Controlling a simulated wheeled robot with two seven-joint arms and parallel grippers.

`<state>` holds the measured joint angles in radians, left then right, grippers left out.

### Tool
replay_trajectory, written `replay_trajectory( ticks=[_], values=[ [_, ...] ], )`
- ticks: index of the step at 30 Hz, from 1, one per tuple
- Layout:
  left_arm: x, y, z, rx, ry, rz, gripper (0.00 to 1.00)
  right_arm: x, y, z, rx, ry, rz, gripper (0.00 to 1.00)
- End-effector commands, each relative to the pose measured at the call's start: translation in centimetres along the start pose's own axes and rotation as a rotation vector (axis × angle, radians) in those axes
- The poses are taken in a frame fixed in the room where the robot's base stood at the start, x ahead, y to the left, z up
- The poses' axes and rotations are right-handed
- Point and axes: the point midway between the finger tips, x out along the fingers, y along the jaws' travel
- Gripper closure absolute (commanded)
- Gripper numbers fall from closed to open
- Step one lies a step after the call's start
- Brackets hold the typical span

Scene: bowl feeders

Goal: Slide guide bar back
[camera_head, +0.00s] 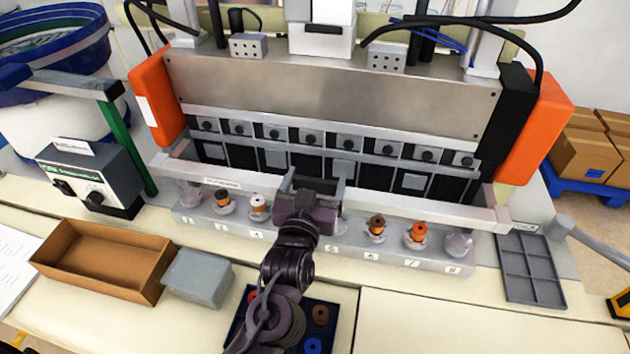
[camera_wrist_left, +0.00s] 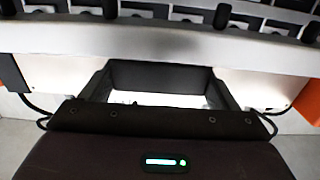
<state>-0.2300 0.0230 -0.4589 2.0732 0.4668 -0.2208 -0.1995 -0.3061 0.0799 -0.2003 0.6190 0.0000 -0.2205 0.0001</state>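The guide bar (camera_head: 420,205) is a long pale bar across the front of the machine, just behind the row of numbered seats. A pale bar also crosses the left wrist view (camera_wrist_left: 160,42), beyond the fingers. My left gripper (camera_head: 315,180) is at the middle of the bar, its arm reaching up from the bottom of the head view. Its two fingers stand wide apart in the left wrist view (camera_wrist_left: 160,88), with a dark piece between them. I cannot tell whether they touch the bar. My right gripper is not in view.
The numbered base (camera_head: 400,253) holds several spools, partly hidden by my arm. A brown open box (camera_head: 100,262), a grey bin (camera_head: 197,278) and a control box (camera_head: 92,175) are at left. A divided grey tray (camera_head: 530,268) is at right.

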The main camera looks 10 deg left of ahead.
Motion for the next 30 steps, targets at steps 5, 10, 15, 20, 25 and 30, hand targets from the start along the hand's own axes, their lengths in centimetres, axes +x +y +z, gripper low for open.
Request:
replay_trajectory(
  ticks=[5, 10, 15, 20, 25, 30],
  values=[
    [0.0, 0.0, 0.0, 0.0, 0.0, 0.0, 0.52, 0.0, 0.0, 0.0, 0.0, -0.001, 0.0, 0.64],
    [0.3, 0.0, 0.0, 0.001, 0.001, 0.0, 0.59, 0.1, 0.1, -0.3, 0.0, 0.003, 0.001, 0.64],
    [3.3, 0.0, 0.0, 0.003, 0.007, 0.0, 0.59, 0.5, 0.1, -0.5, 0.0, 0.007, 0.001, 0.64],
    [6.8, 0.0, 0.0, 0.004, 0.007, 0.0, 0.59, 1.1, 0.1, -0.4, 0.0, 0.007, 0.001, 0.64],
    [9.1, 0.0, 0.1, 0.002, 0.002, -0.001, 0.59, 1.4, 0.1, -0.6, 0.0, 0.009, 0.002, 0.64],
    [9.5, 0.0, -0.1, 0.002, 0.001, 0.0, 0.59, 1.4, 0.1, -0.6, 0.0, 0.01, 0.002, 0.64]
  ],
)
